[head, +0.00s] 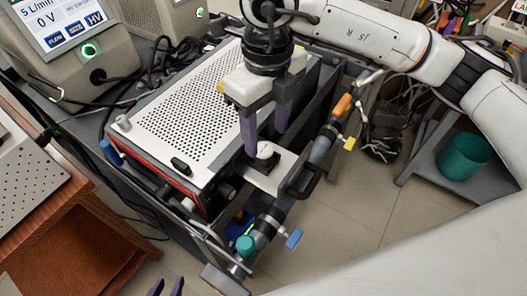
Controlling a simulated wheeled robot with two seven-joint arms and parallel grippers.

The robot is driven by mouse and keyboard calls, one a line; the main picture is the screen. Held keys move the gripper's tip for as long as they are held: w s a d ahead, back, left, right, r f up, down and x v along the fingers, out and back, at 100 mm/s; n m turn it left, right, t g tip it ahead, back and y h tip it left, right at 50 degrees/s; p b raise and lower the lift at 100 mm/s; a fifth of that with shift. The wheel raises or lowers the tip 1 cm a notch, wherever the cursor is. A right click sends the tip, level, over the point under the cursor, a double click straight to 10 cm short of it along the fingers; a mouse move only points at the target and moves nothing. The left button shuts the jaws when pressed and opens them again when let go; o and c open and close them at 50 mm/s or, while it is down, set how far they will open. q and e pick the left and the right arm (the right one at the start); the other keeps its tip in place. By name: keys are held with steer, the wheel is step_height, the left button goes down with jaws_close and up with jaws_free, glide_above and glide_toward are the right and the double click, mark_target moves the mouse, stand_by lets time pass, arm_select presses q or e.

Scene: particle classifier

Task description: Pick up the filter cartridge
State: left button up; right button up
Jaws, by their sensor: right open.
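A small white rounded piece on a dark base, which may be the filter cartridge (265,150), sits on a pale plate at the front right end of the perforated instrument. My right gripper (267,141) comes down from above with its purple fingers apart, one on the left and one on the right behind the white piece. The fingers are open, and I cannot tell whether they touch it. My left gripper (166,287) shows only its two purple fingertips at the bottom edge, apart and with nothing seen between them.
The perforated instrument (190,105) stands on a dark cart. A pipe with an orange part (343,104) and a blue-handled valve (293,239) run along its right side. A display unit (75,40) stands at top left. A teal bin (464,157) is at right. Open floor lies between.

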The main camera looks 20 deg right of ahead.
mark_target(264, 149)
steer(key=f, duration=0.3)
steer(key=f+p, duration=0.1)
steer(key=f, duration=0.1)
steer(key=shift+w+a+f, duration=0.1)
steer(key=shift+w+a, duration=0.05)
steer(key=shift+w, duration=0.2)
steer(key=shift+c, duration=0.3)
steer(key=c, duration=1.1)
